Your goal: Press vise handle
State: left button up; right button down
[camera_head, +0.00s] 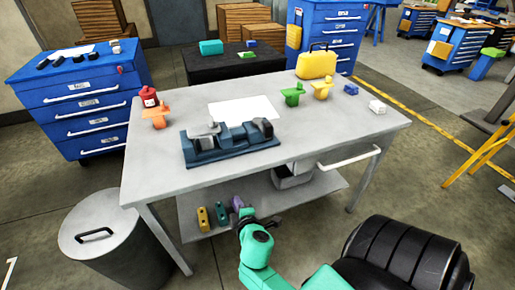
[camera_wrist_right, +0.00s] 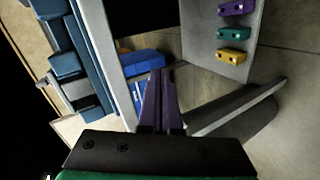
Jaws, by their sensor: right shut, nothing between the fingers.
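The dark blue vise (camera_head: 232,146) with grey jaws lies near the front edge of the grey table. In the right wrist view its blue body (camera_wrist_right: 68,62) shows at the left, beside the table edge. I cannot make out its handle clearly in either view. My right gripper (camera_head: 242,212) is in front of the table, below the tabletop and apart from the vise. In the right wrist view its two purple fingers (camera_wrist_right: 160,74) are together with nothing between them. My left gripper is not in view.
The table (camera_head: 330,115) bears a red can (camera_head: 149,97), a yellow case (camera_head: 316,64) and small coloured parts. A pale rail (camera_head: 350,157) sticks out at its front right. Several blocks lie on the lower shelf (camera_head: 325,188). A grey bin (camera_head: 115,250) stands at the left.

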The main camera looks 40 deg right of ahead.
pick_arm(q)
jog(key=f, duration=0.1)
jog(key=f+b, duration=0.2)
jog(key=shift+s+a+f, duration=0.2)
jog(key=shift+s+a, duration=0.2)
pick_arm(e)
jog(key=s+d+r+t+h, duration=0.1)
jog(key=d+r+h, duration=0.1)
jog(key=r, duration=0.6)
jog(key=s+d+r+t+h, duration=0.1)
jog(key=d+r+t+h, duration=0.1)
jog(key=r, duration=0.7)
jog(key=shift+d+r+h, duration=0.2)
jog(key=shift+r+h, duration=0.05)
jog(key=shift+h, duration=0.35)
pick_arm(q)
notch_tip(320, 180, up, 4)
jog(key=p, duration=0.4)
pick_arm(e)
jog(key=w+d, duration=0.7)
jog(key=d, duration=0.2)
jog(key=shift+d, duration=0.15)
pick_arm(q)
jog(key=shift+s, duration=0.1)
pick_arm(e)
jog(key=shift+d, duration=0.1)
